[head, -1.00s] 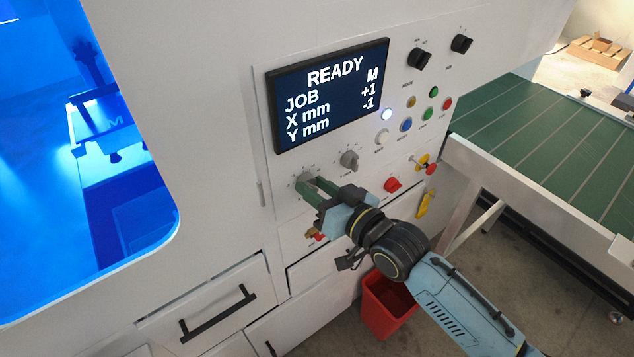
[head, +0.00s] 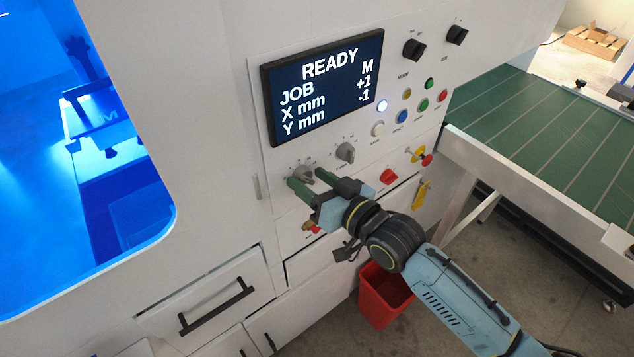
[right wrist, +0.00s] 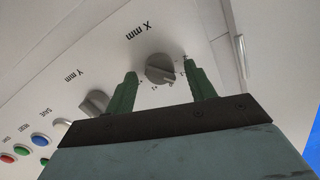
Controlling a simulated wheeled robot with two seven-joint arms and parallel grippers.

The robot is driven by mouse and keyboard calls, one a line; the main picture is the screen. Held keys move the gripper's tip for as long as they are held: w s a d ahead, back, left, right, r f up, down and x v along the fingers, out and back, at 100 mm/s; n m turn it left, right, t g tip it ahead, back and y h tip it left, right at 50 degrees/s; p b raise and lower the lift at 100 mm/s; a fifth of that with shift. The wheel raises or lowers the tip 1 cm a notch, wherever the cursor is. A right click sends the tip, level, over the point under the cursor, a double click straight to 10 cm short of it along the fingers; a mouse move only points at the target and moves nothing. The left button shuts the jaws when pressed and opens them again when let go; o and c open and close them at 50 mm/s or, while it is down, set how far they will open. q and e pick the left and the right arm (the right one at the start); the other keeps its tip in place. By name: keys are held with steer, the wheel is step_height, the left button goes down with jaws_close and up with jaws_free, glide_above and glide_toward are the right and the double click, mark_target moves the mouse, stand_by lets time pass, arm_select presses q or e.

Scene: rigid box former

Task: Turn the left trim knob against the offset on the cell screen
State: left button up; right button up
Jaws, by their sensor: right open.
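The left trim knob (head: 303,173) is grey and sits on the panel below the screen; in the right wrist view it is the X mm knob (right wrist: 160,69). My right gripper (head: 307,179) is open in front of it. In the right wrist view its green fingers (right wrist: 159,68) stand apart on either side of the knob, with gaps visible. The cell screen (head: 327,88) reads READY, JOB M, X mm +1, Y mm -1. The Y mm knob (head: 345,152) sits to the right of the left knob. My left gripper is not in view.
Coloured buttons (head: 402,117) and two black knobs (head: 414,50) are on the panel's right. A red knob (head: 389,176) sits to the right of my gripper. A red bin (head: 384,293) stands below, and a green conveyor (head: 540,130) lies at right.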

steer(key=v, duration=1.3)
steer(key=shift+s+d, duration=0.2)
steer(key=w+d+f+m+g+h+b, duration=0.1)
steer(key=d+f+h, duration=0.3)
steer(key=f, duration=0.8)
steer(key=w+d+f+m+g+h+b, duration=0.15)
steer(key=d+f, duration=0.35)
steer(key=f, duration=0.8)
steer(key=s+d+f+g+h, duration=0.1)
steer(key=s+d+f+h, duration=0.3)
steer(key=f, duration=0.7)
steer(key=s+d+f+g+b, duration=0.1)
steer(key=s+d+f+g, duration=0.1)
steer(key=s+f, duration=0.5)
steer(key=s+d+f+g, duration=0.2)
steer(key=s+f, duration=0.5)
steer(key=s+f+g+h, duration=0.1)
steer(key=s+f+g, duration=0.1)
steer(key=s, duration=0.7)
steer(key=s+a+f+g+b, duration=0.1)
steer(key=s+f, duration=0.4)
steer(key=s, duration=0.5)
steer(key=shift+s+a+f+g+h, duration=0.2)
steer(key=shift+g+h, duration=0.15)
steer(key=shift+g, duration=0.3)
